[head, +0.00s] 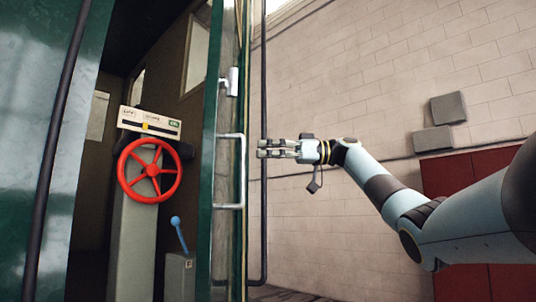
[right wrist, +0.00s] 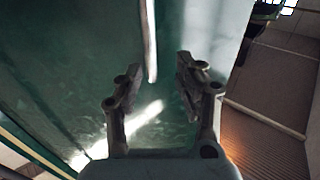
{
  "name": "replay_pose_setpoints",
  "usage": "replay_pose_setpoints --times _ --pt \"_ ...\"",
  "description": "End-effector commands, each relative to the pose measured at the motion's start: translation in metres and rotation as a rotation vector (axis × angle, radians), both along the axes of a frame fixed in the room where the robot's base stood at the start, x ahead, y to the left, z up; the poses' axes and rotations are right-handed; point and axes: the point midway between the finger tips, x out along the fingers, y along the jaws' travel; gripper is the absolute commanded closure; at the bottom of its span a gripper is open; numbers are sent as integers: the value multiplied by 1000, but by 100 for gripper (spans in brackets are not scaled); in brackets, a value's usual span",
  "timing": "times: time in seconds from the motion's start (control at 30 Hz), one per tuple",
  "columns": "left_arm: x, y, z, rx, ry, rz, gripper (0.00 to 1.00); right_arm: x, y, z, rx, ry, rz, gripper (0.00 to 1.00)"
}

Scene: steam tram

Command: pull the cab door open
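The cab door (head: 228,30) is a green panel seen at a steep angle, at the right side of the doorway; the cab inside shows to its left. A pale C-shaped handle (head: 243,172) is on it, below a small latch (head: 233,82). My right gripper (head: 262,148) is just right of the handle in the head view, with a small gap between. In the right wrist view its fingers (right wrist: 156,75) are open over the green surface (right wrist: 70,70). A pale bar (right wrist: 151,35), apparently the handle, ends between the fingertips, not gripped. My left gripper is not in view.
Inside the cab are a red wheel (head: 150,171) and a blue-knobbed lever (head: 179,232). A dark green cab wall (head: 75,150) with a black rail stands at left. A dark vertical pipe (head: 264,80) runs behind my gripper along the brick wall (head: 350,90).

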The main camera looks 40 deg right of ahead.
Motion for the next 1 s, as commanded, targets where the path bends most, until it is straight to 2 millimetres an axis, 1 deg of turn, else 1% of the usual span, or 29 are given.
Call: replay_pose_setpoints --times 0.03,0.07,0.1,0.13,0.17,0.27,0.6,0.7,0.83,1.0 --pt "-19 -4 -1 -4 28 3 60 1 0 -2 3 3 0 62" --pt "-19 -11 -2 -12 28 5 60 1 0 -2 3 3 0 62" --pt "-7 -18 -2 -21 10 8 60 1 -1 -2 3 3 0 62" --pt "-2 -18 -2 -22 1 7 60 0 -2 -2 3 3 0 62" --pt "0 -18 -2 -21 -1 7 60 -2 -4 -2 2 2 -1 62" --pt "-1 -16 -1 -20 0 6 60 -12 -12 -1 1 2 -3 62" --pt "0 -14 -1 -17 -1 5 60 -70 -62 3 -2 -2 -3 62" --pt "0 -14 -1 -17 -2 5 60 -83 -72 4 -2 -6 0 62" --pt "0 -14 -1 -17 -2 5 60 -92 -80 4 -1 -7 1 62" --pt "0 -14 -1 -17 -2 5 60 -96 -82 5 -2 -10 2 62"
